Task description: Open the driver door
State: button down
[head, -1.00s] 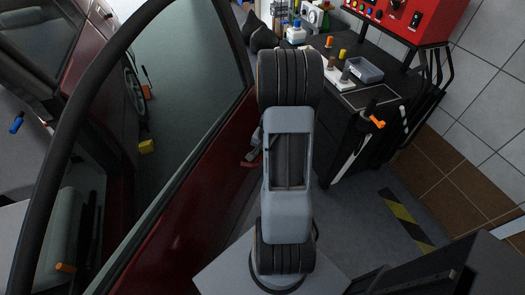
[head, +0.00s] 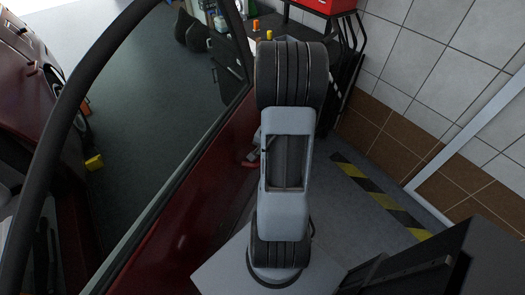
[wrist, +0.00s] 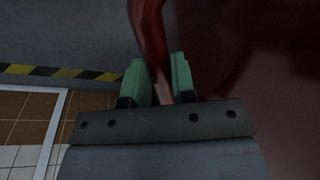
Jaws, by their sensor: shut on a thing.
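The driver door (head: 170,240) is dark red with a black window frame and fills the left and middle of the head view. It stands open, with floor visible between it and the red car body (head: 28,52) at far left. My gripper (head: 254,152) is at the door's outer face, partly hidden behind my arm. In the wrist view my gripper's green fingers (wrist: 158,82) are closed around the red door handle (wrist: 152,42). The dark red door panel (wrist: 270,70) lies to the right there.
A tiled wall (head: 440,70) with a brown lower band runs along the right. A yellow-black floor stripe (head: 380,195) lies before it. A dark workbench (head: 285,35) with a red box (head: 325,5) stands at the back. A yellow object (head: 94,162) shows through the window.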

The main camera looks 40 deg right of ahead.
jog(key=shift+a, duration=0.15)
jog(key=c, duration=1.2)
grip_release()
jog(key=shift+w+a, duration=0.1)
jog(key=shift+o, duration=1.2)
jog(key=shift+r, duration=0.1)
notch_tip(320, 180, up, 13)
jog(key=s+d+p, duration=0.1)
jog(key=s, duration=0.1)
jog(key=shift+s+d+r, duration=0.15)
jog(key=shift+s+r, duration=0.05)
jog(key=shift+s, duration=0.05)
